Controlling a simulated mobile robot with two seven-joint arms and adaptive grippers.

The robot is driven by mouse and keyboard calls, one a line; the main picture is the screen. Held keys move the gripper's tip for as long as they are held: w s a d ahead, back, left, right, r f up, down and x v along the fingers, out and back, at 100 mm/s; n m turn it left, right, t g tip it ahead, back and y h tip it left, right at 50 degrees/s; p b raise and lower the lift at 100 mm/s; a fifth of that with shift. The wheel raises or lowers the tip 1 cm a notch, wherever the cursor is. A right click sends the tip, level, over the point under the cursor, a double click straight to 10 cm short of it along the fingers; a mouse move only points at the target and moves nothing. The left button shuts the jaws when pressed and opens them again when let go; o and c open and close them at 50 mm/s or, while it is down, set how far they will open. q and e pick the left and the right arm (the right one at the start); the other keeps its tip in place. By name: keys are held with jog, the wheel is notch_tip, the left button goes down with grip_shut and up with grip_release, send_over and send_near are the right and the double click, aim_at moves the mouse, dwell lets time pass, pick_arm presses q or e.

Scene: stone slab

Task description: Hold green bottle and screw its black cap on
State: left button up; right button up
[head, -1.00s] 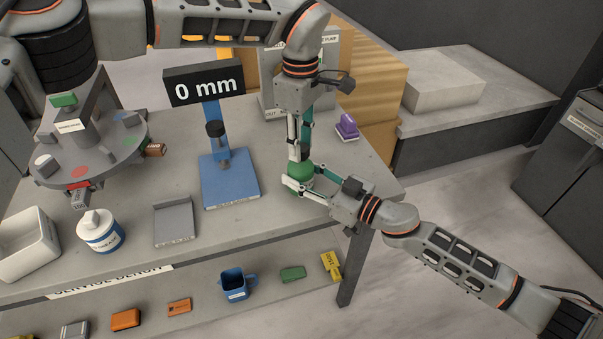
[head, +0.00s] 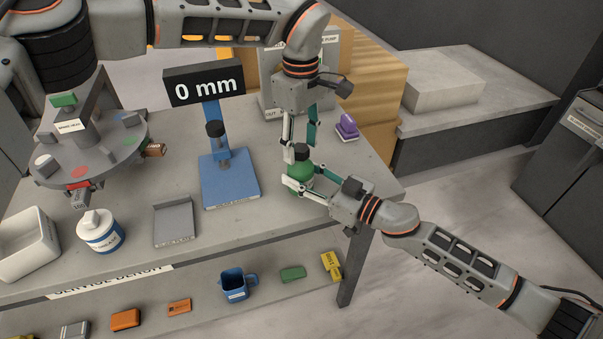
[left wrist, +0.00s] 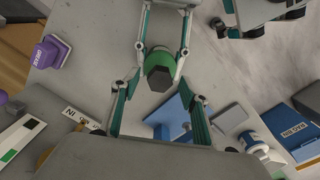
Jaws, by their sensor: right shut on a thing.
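The green bottle (head: 299,172) stands upright near the right end of the bench, with its black cap (head: 301,151) sitting on its top. Whether the cap is fully tight cannot be told. My right gripper (head: 303,187) is shut around the bottle's body from the right. My left gripper (head: 299,146) points down from above, its fingers spread on either side of the cap and apart from it. The left wrist view shows the cap (left wrist: 158,78) on the bottle (left wrist: 160,60) between the open left fingers.
A blue gauge stand (head: 230,180) with a "0 mm" display is left of the bottle. A purple stamp-like object (head: 347,127) sits to the right behind it. A grey tray (head: 174,222), a white jar (head: 100,231) and a rotary rack (head: 90,150) stand farther left.

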aim_at(301, 148)
dwell(0.3)
pick_arm(q)
notch_tip(301, 148, up, 12)
dwell(0.5)
pick_arm(e)
jog(key=o, duration=1.7)
jog(key=shift+c, duration=0.2)
jog(key=shift+d, duration=0.1)
jog(key=v, duration=1.1)
jog(key=shift+s+d, duration=0.25)
jog(key=shift+d, duration=0.05)
